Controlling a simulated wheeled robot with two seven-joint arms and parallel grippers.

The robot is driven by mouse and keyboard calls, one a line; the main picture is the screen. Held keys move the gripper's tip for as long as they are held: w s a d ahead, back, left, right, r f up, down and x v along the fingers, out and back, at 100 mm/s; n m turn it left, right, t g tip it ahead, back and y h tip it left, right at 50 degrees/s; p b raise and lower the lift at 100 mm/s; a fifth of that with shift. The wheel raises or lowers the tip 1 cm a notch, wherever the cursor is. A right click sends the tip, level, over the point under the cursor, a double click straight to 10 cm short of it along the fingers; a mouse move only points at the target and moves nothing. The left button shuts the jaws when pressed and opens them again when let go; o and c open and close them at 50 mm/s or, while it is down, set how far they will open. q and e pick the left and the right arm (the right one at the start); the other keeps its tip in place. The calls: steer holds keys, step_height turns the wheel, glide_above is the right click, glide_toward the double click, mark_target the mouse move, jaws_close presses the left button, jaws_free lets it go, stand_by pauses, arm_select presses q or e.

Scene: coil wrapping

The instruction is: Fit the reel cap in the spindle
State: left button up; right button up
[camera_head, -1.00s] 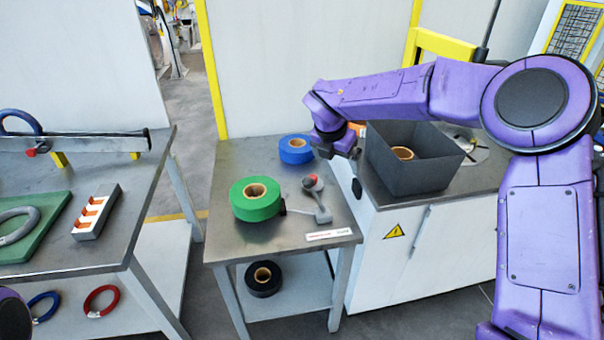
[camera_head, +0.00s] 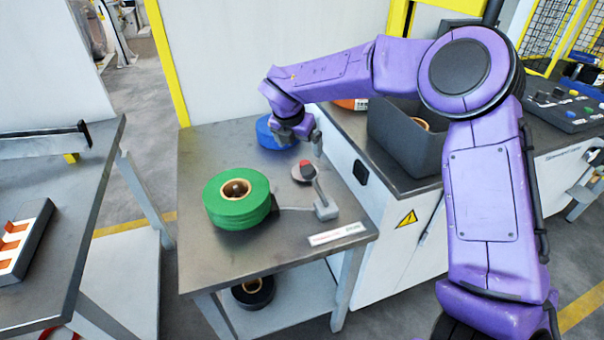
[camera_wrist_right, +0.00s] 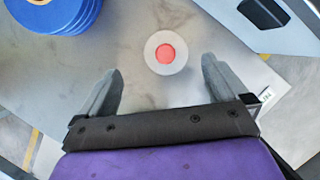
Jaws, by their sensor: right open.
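The reel cap, a pale disc with a red knob (camera_head: 304,171), lies on the small metal table. It also shows as a disc with a red centre in the right wrist view (camera_wrist_right: 181,57). My right gripper (camera_head: 314,150) is open and empty above it; in the wrist view its fingers (camera_wrist_right: 162,66) stand apart with the cap between and just beyond their tips. A green reel (camera_head: 238,200) sits left of the cap; a brownish post end, perhaps the spindle, shows inside its core (camera_head: 237,188). My left gripper is out of view.
A blue reel (camera_head: 274,132) stands at the table's back, partly behind my right gripper. A grey bracket with a slim arm (camera_head: 326,209) is right of the green reel. A dark bin (camera_head: 408,145) stands on the counter at right. A black reel (camera_head: 253,292) lies on the lower shelf.

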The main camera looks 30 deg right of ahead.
mark_target(304, 163)
steer(key=x, duration=0.5)
steer(key=s+x, duration=0.1)
steer(key=x, duration=0.2)
steer(key=shift+a+f, duration=0.25)
steer(key=shift+w+d+f, duration=0.1)
steer(key=shift+d+f, duration=0.05)
steer(key=shift+f, duration=0.2)
steer(key=shift+r, duration=0.1)
steer(key=c, duration=1)
steer(key=shift+o, duration=0.2)
